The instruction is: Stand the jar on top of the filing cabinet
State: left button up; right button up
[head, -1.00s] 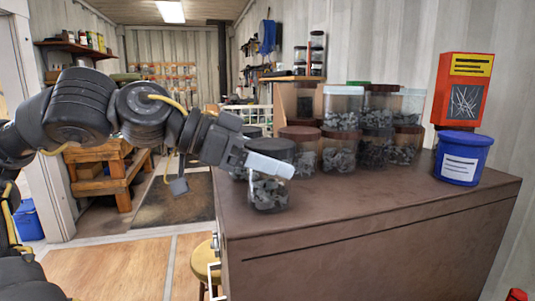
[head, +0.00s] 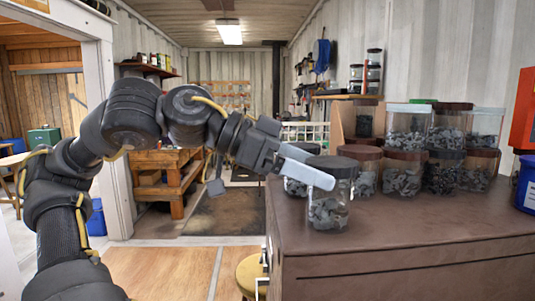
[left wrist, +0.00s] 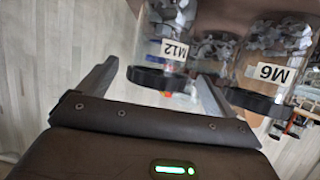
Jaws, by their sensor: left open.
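The jar (head: 329,207) is clear with a dark lid and grey pieces inside. It stands upright on the brown top of the filing cabinet (head: 400,222), near its front left corner. My left gripper (head: 318,168) is open at the jar's left side, and one pale finger crosses in front of the jar near its lid. In the left wrist view the jar labelled M12 (left wrist: 174,48) shows upside down between the spread fingers (left wrist: 158,72). I cannot tell whether a finger touches it. My right gripper is not in view.
Several similar jars (head: 403,175) stand close behind and to the right, some stacked. An M6 jar (left wrist: 268,72) is beside the right finger in the left wrist view. A blue bucket (head: 527,185) is at the right. The cabinet's front right top is clear. A stool (head: 250,275) stands at left.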

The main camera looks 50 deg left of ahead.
pick_arm(q)
jog(key=b+v, duration=0.2)
jog(key=v, duration=0.6)
dwell(0.4)
